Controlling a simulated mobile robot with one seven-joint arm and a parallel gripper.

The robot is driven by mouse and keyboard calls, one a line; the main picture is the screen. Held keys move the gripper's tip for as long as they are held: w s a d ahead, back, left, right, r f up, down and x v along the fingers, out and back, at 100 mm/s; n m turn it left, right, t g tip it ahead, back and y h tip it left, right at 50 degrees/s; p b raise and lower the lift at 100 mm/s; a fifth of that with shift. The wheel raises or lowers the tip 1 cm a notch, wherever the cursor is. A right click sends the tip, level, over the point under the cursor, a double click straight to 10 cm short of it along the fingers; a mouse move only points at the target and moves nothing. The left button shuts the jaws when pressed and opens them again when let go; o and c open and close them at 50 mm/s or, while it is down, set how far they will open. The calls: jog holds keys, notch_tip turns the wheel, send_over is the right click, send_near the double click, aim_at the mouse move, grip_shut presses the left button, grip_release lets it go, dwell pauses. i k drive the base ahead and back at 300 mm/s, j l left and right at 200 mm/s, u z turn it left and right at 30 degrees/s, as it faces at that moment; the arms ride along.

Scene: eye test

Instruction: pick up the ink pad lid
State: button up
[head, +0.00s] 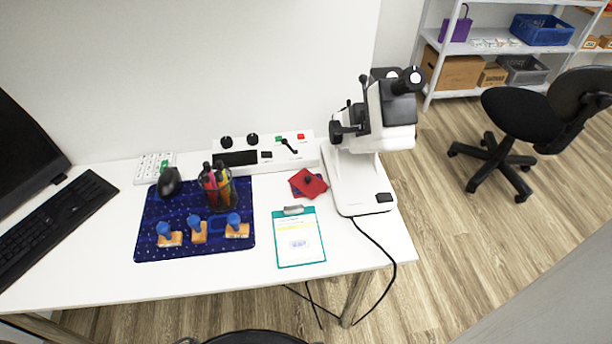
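A blue patterned mat (150,246) lies on the white desk. Three stamps with blue knobs and wooden bases stand along its front: a left one (169,240), a middle one (199,236) and a right one (238,231). A small flat blue piece (217,226) lies between the middle and right stamps, partly hidden; it may be the ink pad or its lid, but it is too small to tell. A red square piece (314,187) with a dark knob-like spot lies over a dark blue piece right of the mat. My gripper is not in view.
The desk's front strip is clear. A cable hangs over the front edge.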

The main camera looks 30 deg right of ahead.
aim_at(310, 185)
jog(key=l+u, duration=0.2)
jog(key=l, duration=0.4)
jog(key=k+l+u, duration=0.15)
jog(key=l, duration=0.45)
jog(key=l+u, duration=0.2)
jog(key=l, duration=0.4)
jog(key=i+l, duration=0.1)
jog(key=l, duration=0.15)
jog(key=i+l, duration=0.1)
jog(key=l, duration=0.15)
